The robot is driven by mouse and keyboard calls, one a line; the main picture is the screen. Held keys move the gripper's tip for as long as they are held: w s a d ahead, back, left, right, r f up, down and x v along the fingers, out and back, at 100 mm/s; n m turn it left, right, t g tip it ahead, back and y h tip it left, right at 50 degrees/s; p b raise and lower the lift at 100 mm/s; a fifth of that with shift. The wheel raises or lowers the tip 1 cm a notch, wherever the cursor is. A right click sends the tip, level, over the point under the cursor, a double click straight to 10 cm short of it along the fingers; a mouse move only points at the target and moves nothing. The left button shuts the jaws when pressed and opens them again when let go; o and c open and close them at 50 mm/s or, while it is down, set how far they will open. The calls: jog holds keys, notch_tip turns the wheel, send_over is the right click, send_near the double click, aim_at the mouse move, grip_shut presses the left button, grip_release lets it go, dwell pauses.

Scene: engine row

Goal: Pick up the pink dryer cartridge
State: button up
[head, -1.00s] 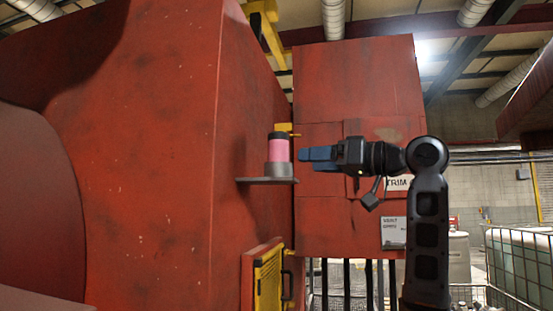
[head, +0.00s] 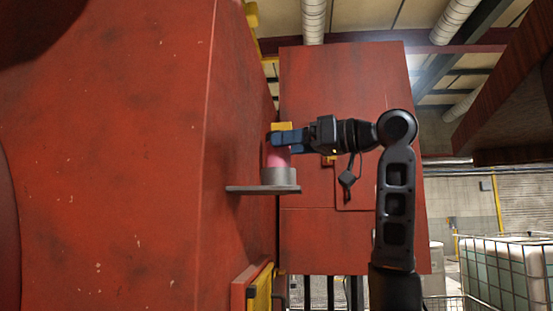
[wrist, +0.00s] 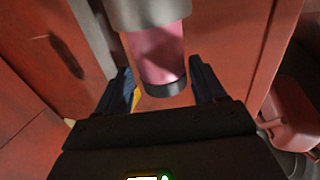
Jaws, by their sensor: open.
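The pink dryer cartridge (head: 277,160) stands upright in a grey cup (head: 279,175) on a small shelf (head: 262,189) fixed to the red machine. In the wrist view the pink cartridge (wrist: 158,54) shows its dark end cap between the two blue fingers, with the grey cup at the top edge. My gripper (head: 288,138) is at the cartridge's upper part in the head view, its blue fingers covering the top. In the wrist view my gripper (wrist: 166,88) is open, one finger on each side of the cartridge, with gaps visible. Contact cannot be told.
A large red housing (head: 120,150) fills the left, close to the shelf. A red cabinet (head: 340,90) stands behind my arm. A yellow gate (head: 259,292) is below the shelf. A caged tank (head: 505,270) is at the lower right.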

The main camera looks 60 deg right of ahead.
jog(key=w+p, duration=0.2)
jog(key=w, duration=0.2)
jog(key=shift+w+a, duration=0.15)
jog(key=shift+w, duration=0.25)
jog(key=c, duration=0.9)
